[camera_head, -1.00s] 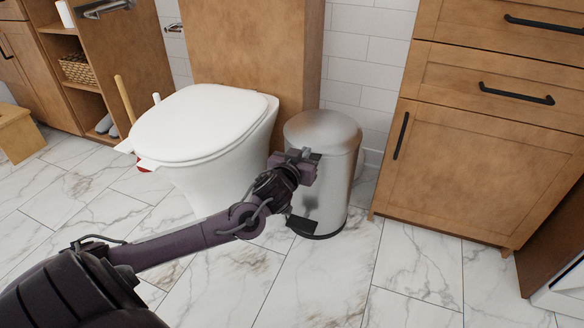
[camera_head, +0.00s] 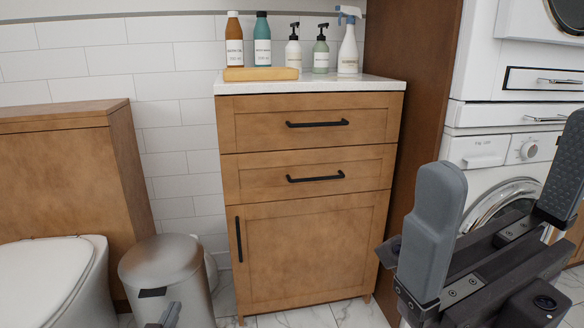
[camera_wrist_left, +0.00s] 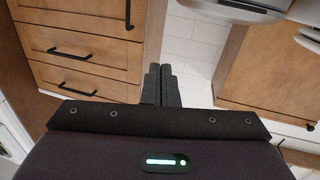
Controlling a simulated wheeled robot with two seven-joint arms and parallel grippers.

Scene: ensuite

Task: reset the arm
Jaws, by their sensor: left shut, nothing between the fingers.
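My left gripper shows only as a small grey piece (camera_head: 172,314) at the bottom edge of the head view, in front of the bin. In the left wrist view its two dark fingers (camera_wrist_left: 161,82) lie together, shut and empty. My right gripper (camera_head: 505,165) is large and close at the right of the head view. Its two grey fingers stand wide apart with nothing between them. The rest of both arms is out of the head view.
A metal pedal bin (camera_head: 165,268) stands between the white toilet (camera_head: 50,280) and a wooden cabinet (camera_head: 310,240). Several bottles and a wooden piece (camera_head: 262,74) sit on the cabinet top. A white washing machine (camera_head: 480,150) is behind my right gripper.

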